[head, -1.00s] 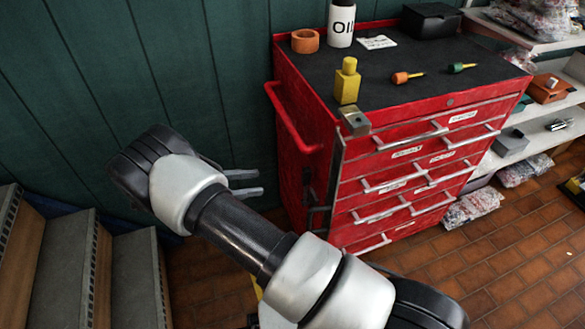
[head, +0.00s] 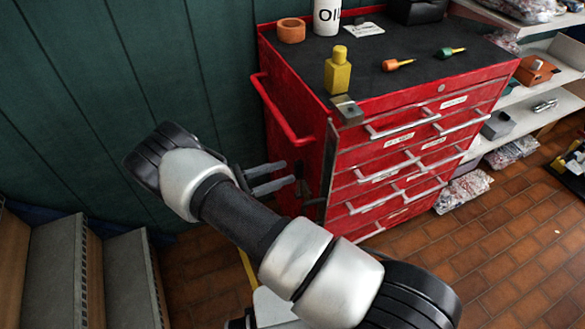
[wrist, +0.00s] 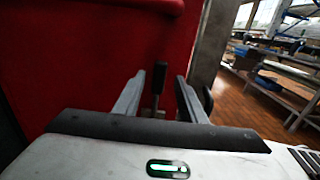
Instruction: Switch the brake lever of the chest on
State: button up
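The red tool chest (head: 300,115) stands against the green wall; its red side fills the left of the wrist view (wrist: 90,50). A dark lever (wrist: 159,78), which I take to be the brake lever, stands roughly upright before that side. In the head view a dark piece (head: 301,180) shows low on the chest's side by my fingertips. My gripper (head: 289,173) is open and points at it. In the wrist view the lever shows between the two fingers of my gripper (wrist: 158,88). I cannot tell whether either finger touches it.
A red side handle (head: 283,115) juts out above my gripper. Steps (head: 50,270) stand at left, shelves (head: 535,115) at right.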

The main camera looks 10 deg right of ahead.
aim_at(295, 169)
jog(key=shift+w+d, duration=0.25)
jog(key=shift+d, duration=0.8)
jog(key=shift+w+d, duration=0.2)
jog(key=shift+d, duration=0.8)
grip_shut()
